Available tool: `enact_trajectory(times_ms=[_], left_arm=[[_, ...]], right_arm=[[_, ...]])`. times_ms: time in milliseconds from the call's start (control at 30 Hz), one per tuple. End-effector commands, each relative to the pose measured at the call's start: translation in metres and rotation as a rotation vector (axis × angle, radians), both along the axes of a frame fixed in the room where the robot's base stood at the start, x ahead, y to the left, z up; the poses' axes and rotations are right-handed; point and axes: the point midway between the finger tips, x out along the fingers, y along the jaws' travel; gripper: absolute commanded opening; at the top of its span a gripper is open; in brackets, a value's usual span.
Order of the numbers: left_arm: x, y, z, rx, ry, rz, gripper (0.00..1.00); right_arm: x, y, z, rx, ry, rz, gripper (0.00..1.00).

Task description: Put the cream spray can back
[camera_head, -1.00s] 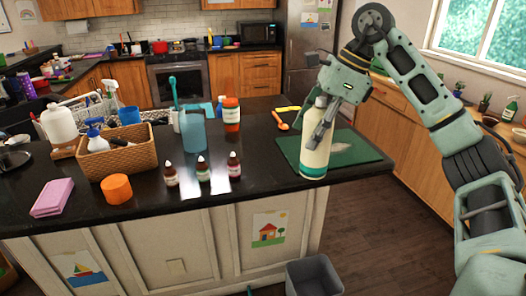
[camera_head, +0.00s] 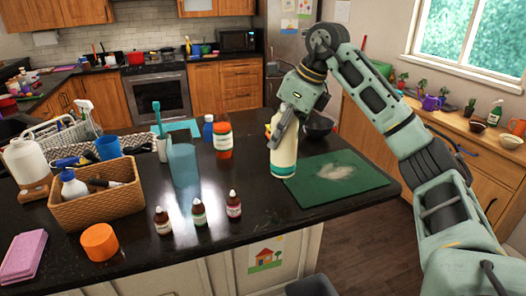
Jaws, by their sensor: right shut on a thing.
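The cream spray can (camera_head: 284,156) is a tall cream bottle with a teal band at its base. It is upright near the left edge of a green cutting board (camera_head: 338,177). My right gripper (camera_head: 279,130) is shut on its upper part, and its fingers cover some of the side. I cannot tell whether the can's base touches the counter or hangs just above it. My left gripper is not in view.
Several small dropper bottles (camera_head: 199,212) stand at the front. A wicker basket (camera_head: 97,206) is further left. A dark bowl (camera_head: 318,126) sits behind the board. Dark counter between is clear.

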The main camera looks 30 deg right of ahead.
Motion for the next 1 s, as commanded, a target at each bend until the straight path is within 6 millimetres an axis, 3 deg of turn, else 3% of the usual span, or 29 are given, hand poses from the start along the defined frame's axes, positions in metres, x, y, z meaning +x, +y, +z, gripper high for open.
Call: enact_trajectory(times_ms=[100,200,400,500,700,1000], left_arm=[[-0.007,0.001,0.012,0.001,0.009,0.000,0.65],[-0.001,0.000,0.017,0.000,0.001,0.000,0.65],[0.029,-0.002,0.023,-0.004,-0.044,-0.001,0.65],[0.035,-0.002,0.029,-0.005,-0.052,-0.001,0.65],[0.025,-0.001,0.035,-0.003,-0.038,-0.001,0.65],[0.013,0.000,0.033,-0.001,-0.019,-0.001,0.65]], right_arm=[[0.021,0.014,-0.011,0.003,0.002,0.002,0.06],[0.033,0.021,-0.019,0.003,-0.001,0.001,0.06],[0.041,0.025,-0.031,0.000,0.000,0.000,0.06],[0.040,0.024,-0.044,0.000,0.002,-0.001,0.06],[0.040,0.025,-0.065,0.001,0.000,0.000,0.06],[0.041,0.025,-0.068,0.001,-0.003,0.001,0.06]])
